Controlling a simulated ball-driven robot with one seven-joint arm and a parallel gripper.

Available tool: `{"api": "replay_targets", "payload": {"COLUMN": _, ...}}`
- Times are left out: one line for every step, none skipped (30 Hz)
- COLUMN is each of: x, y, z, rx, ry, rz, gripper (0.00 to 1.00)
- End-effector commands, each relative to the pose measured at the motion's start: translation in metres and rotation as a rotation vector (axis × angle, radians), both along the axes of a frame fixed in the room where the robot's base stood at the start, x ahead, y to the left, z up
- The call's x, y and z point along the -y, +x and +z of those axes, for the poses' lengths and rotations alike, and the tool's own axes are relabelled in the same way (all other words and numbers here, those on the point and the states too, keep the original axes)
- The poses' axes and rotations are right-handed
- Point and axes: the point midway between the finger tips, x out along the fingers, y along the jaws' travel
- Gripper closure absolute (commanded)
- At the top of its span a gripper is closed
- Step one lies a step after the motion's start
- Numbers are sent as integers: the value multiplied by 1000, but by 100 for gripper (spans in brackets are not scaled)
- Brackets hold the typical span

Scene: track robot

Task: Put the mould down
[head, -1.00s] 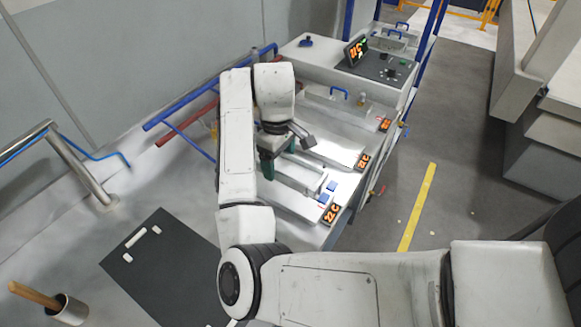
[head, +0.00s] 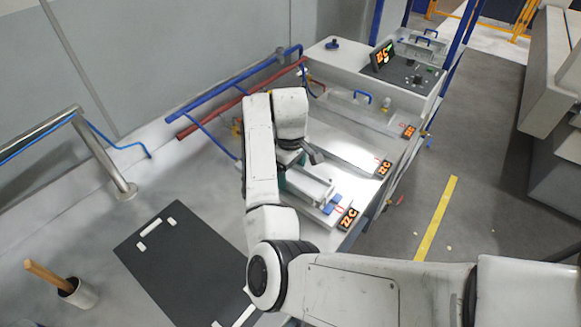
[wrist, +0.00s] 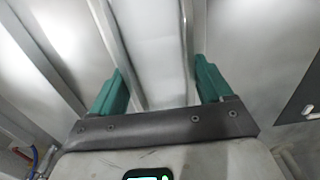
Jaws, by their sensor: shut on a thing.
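The mould (head: 314,187) is a long pale grey bar over the nearest bay of the bench, beside the front orange temperature display (head: 347,219). My gripper (wrist: 159,72) is shut on it: in the wrist view the green fingers stand on either side of the pale mould (wrist: 160,40). In the head view my wrist and arm hide part of the mould and most of the fingers. I cannot tell whether its underside touches the bench.
Blue pads (head: 331,208) lie by the mould's near end. A middle display (head: 383,169) and far display (head: 408,131) line the bench edge. Blue (head: 225,92) and red pipes (head: 240,103) run behind my arm. A dark mat (head: 175,265) lies at lower left, beside a cup with a wooden handle (head: 75,291).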

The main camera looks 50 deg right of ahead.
Motion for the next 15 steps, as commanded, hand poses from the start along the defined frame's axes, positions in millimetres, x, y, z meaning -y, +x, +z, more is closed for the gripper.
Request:
{"api": "replay_targets", "payload": {"x": 0, "y": 1, "z": 2, "rx": 2, "ry": -2, "rz": 0, "gripper": 94}}
{"api": "replay_targets", "payload": {"x": 0, "y": 1, "z": 2, "rx": 2, "ry": -2, "rz": 0, "gripper": 94}}
{"api": "replay_targets", "payload": {"x": 0, "y": 1, "z": 2, "rx": 2, "ry": -2, "rz": 0, "gripper": 94}}
{"api": "replay_targets", "payload": {"x": 0, "y": 1, "z": 1, "rx": 2, "ry": -2, "rz": 0, "gripper": 94}}
{"api": "replay_targets", "payload": {"x": 0, "y": 1, "z": 1, "rx": 2, "ry": -2, "rz": 0, "gripper": 94}}
{"api": "replay_targets", "payload": {"x": 0, "y": 0, "z": 0, "rx": 1, "ry": -2, "rz": 0, "gripper": 94}}
{"api": "replay_targets", "payload": {"x": 0, "y": 0, "z": -2, "rx": -1, "ry": 0, "rz": 0, "gripper": 20}}
{"api": "replay_targets", "payload": {"x": 0, "y": 0, "z": -2, "rx": 0, "ry": 0, "rz": 0, "gripper": 17}}
{"api": "replay_targets", "payload": {"x": 0, "y": 0, "z": -2, "rx": 0, "ry": 0, "rz": 0, "gripper": 13}}
{"api": "replay_targets", "payload": {"x": 0, "y": 0, "z": -2, "rx": 0, "ry": 0, "rz": 0, "gripper": 10}}
{"api": "replay_targets", "payload": {"x": 0, "y": 0, "z": -2, "rx": 0, "ry": 0, "rz": 0, "gripper": 8}}
{"api": "replay_targets", "payload": {"x": 0, "y": 0, "z": -2, "rx": 0, "ry": 0, "rz": 0, "gripper": 4}}
{"api": "replay_targets", "payload": {"x": 0, "y": 0, "z": -2, "rx": 0, "ry": 0, "rz": 0, "gripper": 1}}
{"api": "replay_targets", "payload": {"x": 0, "y": 0, "z": -2, "rx": 0, "ry": 0, "rz": 0, "gripper": 0}}
{"api": "replay_targets", "payload": {"x": 0, "y": 0, "z": -2, "rx": 0, "ry": 0, "rz": 0, "gripper": 0}}
